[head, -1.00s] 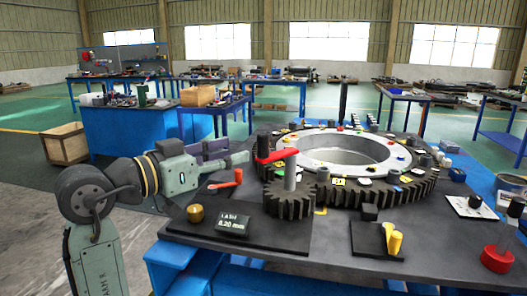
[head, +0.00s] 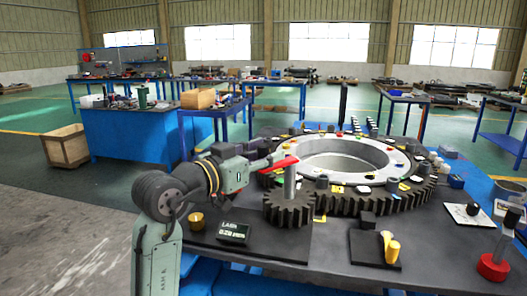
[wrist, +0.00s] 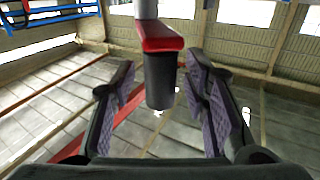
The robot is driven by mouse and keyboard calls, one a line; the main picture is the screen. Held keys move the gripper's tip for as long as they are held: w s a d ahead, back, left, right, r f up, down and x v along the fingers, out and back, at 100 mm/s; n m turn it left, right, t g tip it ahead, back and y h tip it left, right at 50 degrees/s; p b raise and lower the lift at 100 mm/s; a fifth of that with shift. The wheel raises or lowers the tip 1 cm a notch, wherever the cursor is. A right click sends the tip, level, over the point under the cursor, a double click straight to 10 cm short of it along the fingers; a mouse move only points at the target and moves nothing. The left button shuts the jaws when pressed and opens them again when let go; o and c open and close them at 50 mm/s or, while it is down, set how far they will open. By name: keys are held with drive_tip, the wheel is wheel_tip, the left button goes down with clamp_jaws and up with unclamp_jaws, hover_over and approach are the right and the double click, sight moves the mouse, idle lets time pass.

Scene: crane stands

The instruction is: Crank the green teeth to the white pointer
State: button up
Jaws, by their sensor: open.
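The crank's red arm (head: 284,164) sits on a grey post above a small dark pinion (head: 289,210). The pinion stands beside the big toothed ring gear (head: 425,190), which carries many small coloured markers. My gripper (head: 268,161) is at the crank's left end. In the wrist view, the red arm (wrist: 161,36) carries a dark hanging handle (wrist: 160,80). My open gripper (wrist: 163,100) has its purple-padded fingers on either side of the handle, with gaps showing. I cannot pick out the green teeth or the white pointer with certainty.
A small display block (head: 234,232) and a brass knob (head: 196,220) lie at the front left of the table. A yellow piece (head: 393,250) on a dark plate and a red-based post (head: 493,267) stand at the front right.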

drive_tip(key=shift+c, duration=0.2)
clamp_jaws()
idle(0.4)
idle(0.3)
